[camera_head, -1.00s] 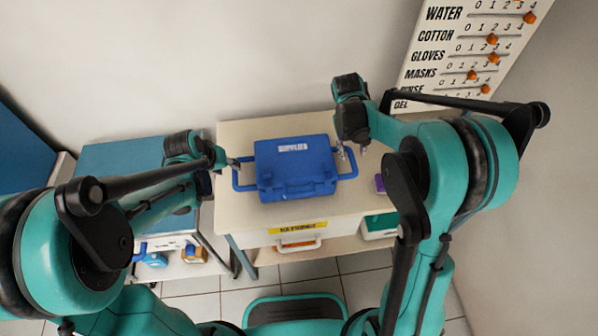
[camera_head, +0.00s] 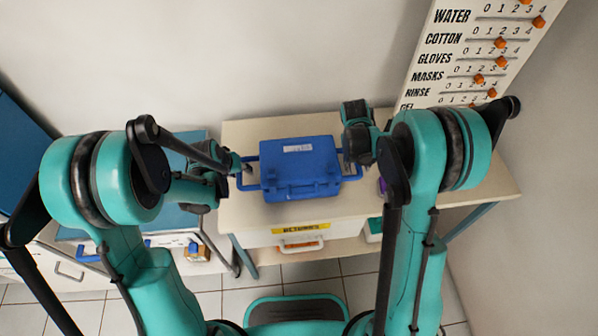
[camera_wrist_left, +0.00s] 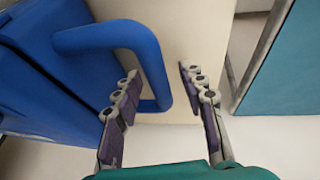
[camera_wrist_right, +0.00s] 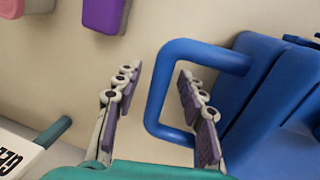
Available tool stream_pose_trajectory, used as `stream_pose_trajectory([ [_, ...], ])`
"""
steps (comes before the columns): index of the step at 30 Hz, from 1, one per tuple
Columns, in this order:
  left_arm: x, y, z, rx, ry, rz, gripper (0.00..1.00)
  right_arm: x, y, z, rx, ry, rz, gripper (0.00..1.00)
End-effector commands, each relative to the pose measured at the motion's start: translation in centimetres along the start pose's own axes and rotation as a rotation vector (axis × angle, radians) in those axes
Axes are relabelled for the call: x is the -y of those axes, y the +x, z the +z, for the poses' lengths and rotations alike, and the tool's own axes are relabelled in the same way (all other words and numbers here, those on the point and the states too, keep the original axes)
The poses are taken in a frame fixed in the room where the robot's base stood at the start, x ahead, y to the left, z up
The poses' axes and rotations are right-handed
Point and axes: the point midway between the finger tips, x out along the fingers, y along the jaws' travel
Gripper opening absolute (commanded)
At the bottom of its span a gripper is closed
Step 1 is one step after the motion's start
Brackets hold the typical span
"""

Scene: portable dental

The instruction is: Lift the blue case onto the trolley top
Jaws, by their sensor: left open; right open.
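The blue case (camera_head: 298,168) lies flat on a cream table, with a loop handle at each side. My left gripper (camera_head: 246,171) is open at its left handle. In the left wrist view that handle (camera_wrist_left: 152,62) has its outer bar between the open fingers (camera_wrist_left: 163,100). My right gripper (camera_head: 350,164) is open at the right handle and partly hidden by its own arm. In the right wrist view this handle (camera_wrist_right: 157,92) has its outer bar between the open fingers (camera_wrist_right: 160,103). A teal-topped unit (camera_head: 178,220), apparently the trolley, stands left of the table, largely hidden by my left arm.
The cream table (camera_head: 235,215) has a drawer with a yellow label (camera_head: 300,228) below the case. A purple item (camera_wrist_right: 103,12) lies on the table right of the case. A wall board with orange sliders (camera_head: 470,50) hangs behind, right. Bare tabletop lies farther right.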

Motion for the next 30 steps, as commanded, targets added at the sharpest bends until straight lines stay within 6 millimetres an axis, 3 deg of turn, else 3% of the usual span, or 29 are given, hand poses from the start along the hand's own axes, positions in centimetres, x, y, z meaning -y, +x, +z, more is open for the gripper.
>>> stream_pose_trajectory([
  [8, -0.01, 0.04, 0.01, 0.000, 0.000, 0.000, 0.38, -0.01, 0.05, -0.01, 0.000, 0.000, 0.000, 0.38],
  [12, -0.01, 0.04, 0.00, 0.000, 0.000, 0.000, 0.01, -0.01, 0.05, -0.01, 0.000, 0.000, 0.000, 0.01],
  [30, -0.14, -0.55, -0.27, -0.001, 0.000, 0.000, 0.00, -0.14, -0.60, -0.02, 0.000, 0.000, 0.000, 0.00],
])
